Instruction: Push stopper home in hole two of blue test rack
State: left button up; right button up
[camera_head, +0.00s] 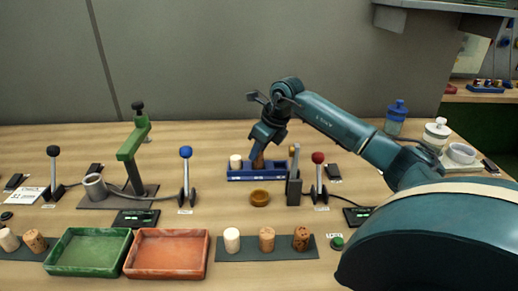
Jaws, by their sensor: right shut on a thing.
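The blue test rack (240,178) lies on the wooden table near the middle. A white stopper (236,161) stands at its left end. A brown stopper (258,163) is upright over the rack just right of the white one. My right gripper (260,151) points down from above and is shut on the brown stopper. The stopper's lower end meets the rack, but I cannot tell how deep it sits in a hole. The arm's wrist hides part of the stopper's top. My left gripper is not in view.
An amber bowl (260,199) lies in front of the rack. A grey post (294,188) and a red-knobbed lever (318,175) stand right. Several stoppers stand on dark mats in front, beside a green tray (88,270) and an orange tray (166,273). A green press (133,150) stands left.

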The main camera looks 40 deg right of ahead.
jog(key=shift+f+b, duration=0.35)
jog(key=shift+f, duration=0.3)
jog(key=o, duration=1)
jog(key=v, duration=1.3)
jog(key=shift+r, duration=0.15)
